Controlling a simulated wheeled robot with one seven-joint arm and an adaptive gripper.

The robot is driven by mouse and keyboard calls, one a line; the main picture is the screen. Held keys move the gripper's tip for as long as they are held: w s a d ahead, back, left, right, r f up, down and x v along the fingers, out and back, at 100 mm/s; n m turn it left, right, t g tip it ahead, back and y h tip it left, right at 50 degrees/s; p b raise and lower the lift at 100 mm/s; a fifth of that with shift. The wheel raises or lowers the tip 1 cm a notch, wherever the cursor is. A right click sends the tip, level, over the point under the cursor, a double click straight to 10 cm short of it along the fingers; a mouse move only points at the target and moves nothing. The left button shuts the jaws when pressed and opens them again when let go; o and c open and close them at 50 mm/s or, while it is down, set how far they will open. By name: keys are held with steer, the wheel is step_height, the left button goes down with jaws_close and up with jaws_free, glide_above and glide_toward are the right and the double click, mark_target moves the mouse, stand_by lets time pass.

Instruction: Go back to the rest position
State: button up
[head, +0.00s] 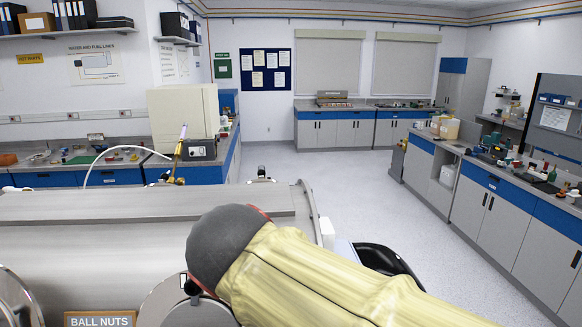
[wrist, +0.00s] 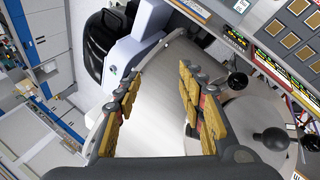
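My gripper (wrist: 159,88) shows in the wrist view with its two yellow-padded fingers spread apart. I see nothing held between them. Behind the fingers is the bare, curved metal of the burner chamber (wrist: 160,62). I cannot tell how far the fingers are from that metal. In the head view, my arm in its yellow sleeve reaches in from the bottom right, in front of the grey metal chamber (head: 90,240). The gripper itself is not visible in the head view.
A "BALL NUTS" label (head: 100,320) is at the bottom left. A panel with square buttons (wrist: 296,42) and a black ball knob (wrist: 271,139) lie right of my fingers. A cluttered counter (head: 505,180) runs along the right. The floor (head: 340,180) between is clear.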

steer(key=s+d+f+m+y+b, duration=0.1)
steer(key=s+d+f+m, duration=0.2)
steer(key=d+f, duration=0.5)
steer(key=s+d+f+m+y+b, duration=0.1)
steer(key=s+d+f+m+y, duration=0.1)
steer(key=s+d+f+m, duration=0.2)
steer(key=s+d+f, duration=0.1)
steer(key=d+f, duration=0.2)
steer(key=d, duration=0.2)
steer(key=shift+s+f+m+t+b, duration=0.2)
steer(key=shift+f+m+t+b, duration=0.1)
steer(key=shift+f+b, duration=0.1)
